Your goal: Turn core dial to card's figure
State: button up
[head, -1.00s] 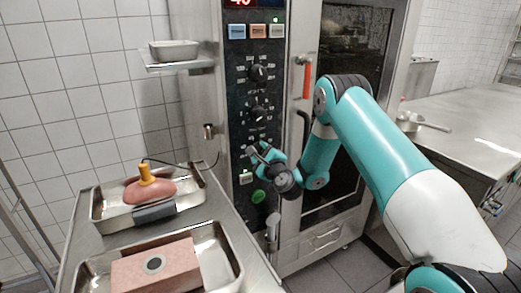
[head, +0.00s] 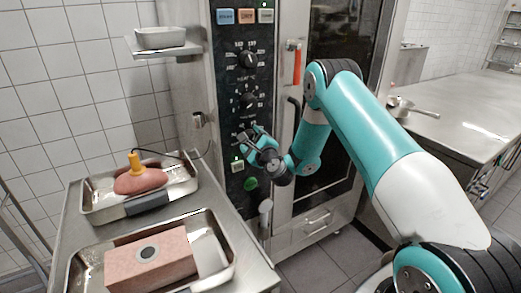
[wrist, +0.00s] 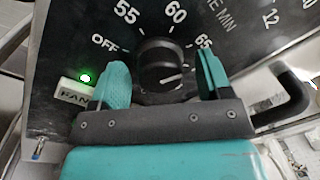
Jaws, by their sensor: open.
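A black dial (wrist: 160,68) fills the middle of the wrist view, with OFF, 55, 60 and 65 printed around it. A pale mark on its face points to the right, slightly upward. My gripper (wrist: 161,62) is open, one teal finger on each side of the dial; I cannot tell whether they touch it. In the head view my gripper (head: 251,137) is at the lower part of the oven's control panel (head: 232,85) and covers this dial. I cannot make out a card with a figure.
Two other dials, an upper (head: 249,60) and a middle one (head: 249,101), sit above my gripper. A green button (head: 251,184) is below. A lit FAN switch (wrist: 77,92) is beside the left finger. Trays with meat (head: 140,180) and a pink block (head: 150,257) stand at left.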

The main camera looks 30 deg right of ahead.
jog(key=s+a+f+b, duration=0.1)
jog(key=s+b, duration=1.6)
jog(key=b, duration=0.5)
